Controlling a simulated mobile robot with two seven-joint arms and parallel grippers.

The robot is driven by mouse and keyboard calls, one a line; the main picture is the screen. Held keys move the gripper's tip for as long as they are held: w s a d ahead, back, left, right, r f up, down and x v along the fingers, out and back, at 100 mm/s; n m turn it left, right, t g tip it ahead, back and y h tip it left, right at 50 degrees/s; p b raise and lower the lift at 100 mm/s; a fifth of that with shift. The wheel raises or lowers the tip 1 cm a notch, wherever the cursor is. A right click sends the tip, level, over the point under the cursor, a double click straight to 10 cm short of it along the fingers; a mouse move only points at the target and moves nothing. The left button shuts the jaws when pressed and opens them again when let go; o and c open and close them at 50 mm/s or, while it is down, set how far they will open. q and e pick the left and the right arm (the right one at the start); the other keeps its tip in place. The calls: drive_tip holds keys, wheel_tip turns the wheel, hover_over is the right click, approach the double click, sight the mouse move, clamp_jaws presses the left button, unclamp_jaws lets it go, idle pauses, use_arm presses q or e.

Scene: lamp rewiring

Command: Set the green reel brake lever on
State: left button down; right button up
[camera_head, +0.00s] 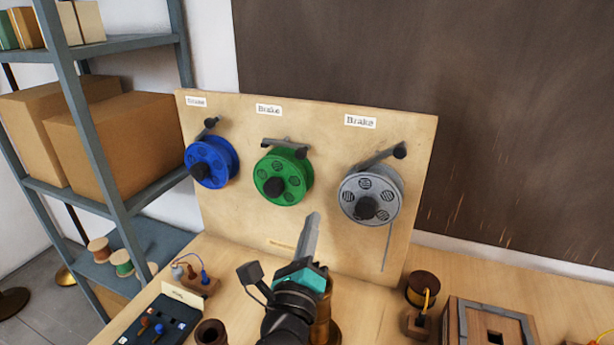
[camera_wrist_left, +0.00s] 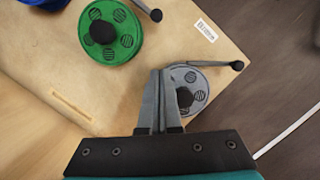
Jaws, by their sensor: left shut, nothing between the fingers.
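The green reel (camera_head: 272,187) hangs in the middle of an upright wooden board, and it also shows at the upper left of the left wrist view (camera_wrist_left: 126,38). Its dark brake lever (camera_head: 287,143) lies nearly level along the reel's top edge, under a "Brake" label (camera_head: 268,110). In the left wrist view the lever's dark knob (camera_wrist_left: 156,15) shows right of the reel. My left gripper (camera_head: 314,217) is shut and empty, pointing up in front of the board, below and right of the green reel. It appears apart from the lever. My right gripper is not in view.
A blue reel (camera_head: 222,150) and a grey reel (camera_head: 383,183) flank the green one, each with its own lever. The board (camera_head: 230,225) stands on a wooden table. A wooden box (camera_head: 465,318), a brown spool (camera_head: 422,284) and a dark tray (camera_head: 150,330) stand in front.

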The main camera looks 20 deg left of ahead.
use_arm(q)
drive_tip(key=w+a+r+p, duration=0.1)
drive_tip(key=w, duration=0.2)
drive_tip(key=w+a+r+p, duration=0.2)
drive_tip(key=w, duration=0.1)
drive_tip(key=w+a+r+p, duration=0.1)
drive_tip(key=w+a, duration=0.1)
drive_tip(key=w, duration=0.1)
drive_tip(key=shift+w+r+p, duration=0.25)
drive_tip(key=shift+r+p, duration=0.05)
idle(0.5)
